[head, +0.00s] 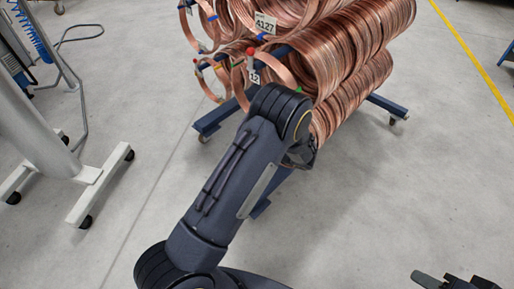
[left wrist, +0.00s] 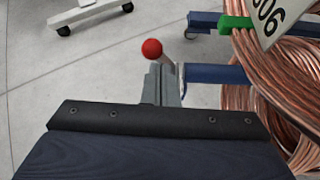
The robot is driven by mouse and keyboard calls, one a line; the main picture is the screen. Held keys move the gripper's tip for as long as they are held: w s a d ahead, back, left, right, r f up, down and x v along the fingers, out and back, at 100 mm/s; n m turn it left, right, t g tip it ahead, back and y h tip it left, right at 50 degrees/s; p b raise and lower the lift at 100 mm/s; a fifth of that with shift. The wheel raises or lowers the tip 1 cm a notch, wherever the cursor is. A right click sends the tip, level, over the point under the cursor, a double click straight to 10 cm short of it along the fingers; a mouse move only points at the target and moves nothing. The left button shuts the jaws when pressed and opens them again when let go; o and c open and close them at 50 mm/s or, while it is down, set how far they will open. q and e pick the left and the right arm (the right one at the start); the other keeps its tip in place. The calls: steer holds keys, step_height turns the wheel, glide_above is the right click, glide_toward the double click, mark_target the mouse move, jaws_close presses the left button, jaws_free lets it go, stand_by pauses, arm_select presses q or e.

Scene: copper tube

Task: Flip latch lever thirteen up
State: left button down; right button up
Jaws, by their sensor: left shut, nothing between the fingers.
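In the left wrist view a red ball knob (left wrist: 152,48) sits on a short pale lever, at the end of a blue rack bar (left wrist: 215,73). My left gripper (left wrist: 163,78) is shut and empty, its grey fingers just below the knob in the picture. I cannot tell whether they touch the lever. In the head view a red knob (head: 251,51) shows at the front of the copper coil rack; I cannot tell if it is the same one. My left arm hides the left gripper there. Part of my right gripper (head: 445,281) shows at the bottom right; its jaws are unclear.
A white wheeled stand (head: 95,195) is at the left. Grey floor on the right is clear.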

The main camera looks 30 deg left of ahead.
arm_select(q)
steer(key=shift+r, duration=0.1)
arm_select(e)
steer(key=shift+r, duration=0.1)
arm_select(q)
steer(key=shift+r+p, duration=0.6)
steer(key=shift+r, duration=0.2)
arm_select(e)
steer(key=shift+r, duration=0.5)
arm_select(q)
steer(key=shift+a, duration=0.1)
